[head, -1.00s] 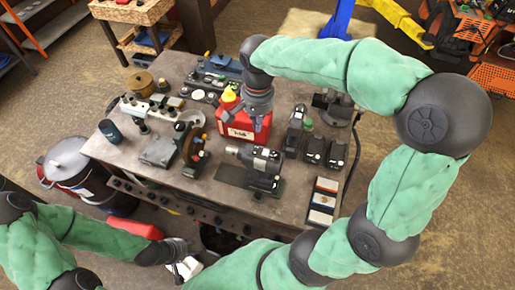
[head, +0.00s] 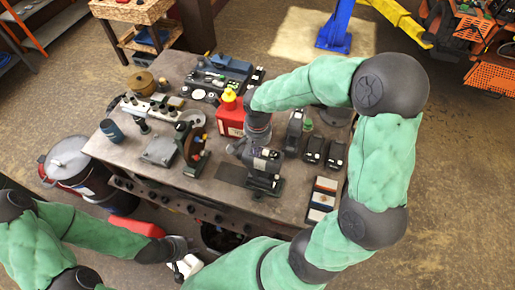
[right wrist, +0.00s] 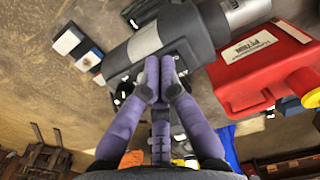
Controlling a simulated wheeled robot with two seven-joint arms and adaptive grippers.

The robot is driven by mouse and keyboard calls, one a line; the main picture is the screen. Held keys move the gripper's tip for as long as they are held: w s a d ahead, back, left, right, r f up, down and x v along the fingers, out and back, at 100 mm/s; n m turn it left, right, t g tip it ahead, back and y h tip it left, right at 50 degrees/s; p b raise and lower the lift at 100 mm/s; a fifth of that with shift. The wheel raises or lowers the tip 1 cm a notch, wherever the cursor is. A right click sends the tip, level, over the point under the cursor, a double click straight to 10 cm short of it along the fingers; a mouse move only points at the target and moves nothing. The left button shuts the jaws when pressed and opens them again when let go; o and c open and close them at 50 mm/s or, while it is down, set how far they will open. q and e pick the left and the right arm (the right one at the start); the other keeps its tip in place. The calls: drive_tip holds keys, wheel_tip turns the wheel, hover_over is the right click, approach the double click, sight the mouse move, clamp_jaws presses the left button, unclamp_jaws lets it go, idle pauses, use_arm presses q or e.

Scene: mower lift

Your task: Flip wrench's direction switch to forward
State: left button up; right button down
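The wrench (head: 262,160) is a dark grey power tool lying on the workbench, with its nose toward the left in the head view. In the right wrist view its dark body (right wrist: 185,42) and silver nose fill the upper middle. My right gripper (right wrist: 157,84) has its purple fingers drawn together, with the tips over or against the wrench body; contact is unclear. The direction switch cannot be made out; the fingers may cover it. In the head view my right gripper (head: 254,139) is just above the wrench. My left gripper (head: 186,260) is low in front of the bench, fingers unclear.
A red jug (head: 231,118) stands just behind the wrench and close to it in the right wrist view (right wrist: 265,68). Black batteries (head: 313,149) stand to the right. Small boxes (head: 322,200) lie at the bench's (head: 222,195) right front.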

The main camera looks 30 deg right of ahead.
drive_tip(key=shift+f, duration=0.1)
idle(0.3)
drive_tip(key=shift+f+b, duration=0.35)
drive_tip(key=shift+b, duration=0.35)
drive_tip(key=shift+s+r, duration=0.1)
drive_tip(key=shift+w+d+r+p, duration=0.3)
drive_tip(key=shift+w+d+r, duration=0.05)
drive_tip(key=shift+w+d, duration=0.15)
